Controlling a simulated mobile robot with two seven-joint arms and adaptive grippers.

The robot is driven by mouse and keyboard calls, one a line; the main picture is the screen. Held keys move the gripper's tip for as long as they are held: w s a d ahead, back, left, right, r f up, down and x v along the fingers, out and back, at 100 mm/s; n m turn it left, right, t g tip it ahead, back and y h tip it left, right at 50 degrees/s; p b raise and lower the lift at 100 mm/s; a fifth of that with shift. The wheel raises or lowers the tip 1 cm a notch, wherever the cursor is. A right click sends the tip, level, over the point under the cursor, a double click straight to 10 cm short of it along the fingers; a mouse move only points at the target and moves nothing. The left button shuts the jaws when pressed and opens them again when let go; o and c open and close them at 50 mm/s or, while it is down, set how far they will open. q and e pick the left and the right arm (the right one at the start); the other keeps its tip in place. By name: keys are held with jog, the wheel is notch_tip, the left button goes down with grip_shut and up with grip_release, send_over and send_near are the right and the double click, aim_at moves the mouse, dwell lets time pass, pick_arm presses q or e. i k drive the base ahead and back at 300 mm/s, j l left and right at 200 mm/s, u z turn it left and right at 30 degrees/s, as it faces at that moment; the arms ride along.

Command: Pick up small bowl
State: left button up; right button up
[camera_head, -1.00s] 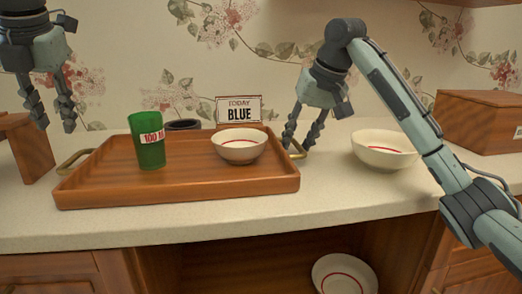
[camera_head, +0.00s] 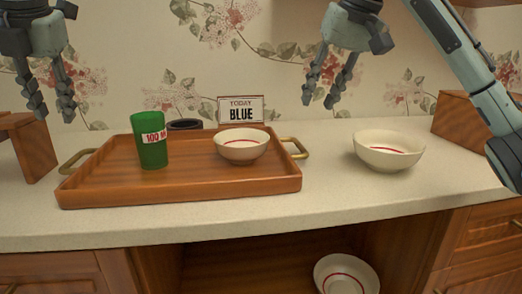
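A small white bowl (camera_head: 241,151) with a red line inside stands upright on the right part of the wooden tray (camera_head: 180,192). A larger white bowl (camera_head: 388,158) with a red line inside stands on the counter to the right of the tray. Another white bowl or dish (camera_head: 345,276) with a red ring is in the open shelf below. My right gripper (camera_head: 318,103) is open and empty, raised above the counter between the tray and the larger bowl.
A green cup (camera_head: 150,140) with a label stands on the tray's left part. A sign reading "TODAY BLUE" (camera_head: 240,110) and a dark round object (camera_head: 185,124) are behind the tray. Wooden boxes stand at the left (camera_head: 28,150) and right (camera_head: 462,122). The front counter strip is clear.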

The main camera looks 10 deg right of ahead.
aim_at(242, 148)
jog(key=k+l, duration=0.3)
jog(key=k, duration=0.15)
jog(key=k+l, duration=0.3)
jog(key=k, duration=0.15)
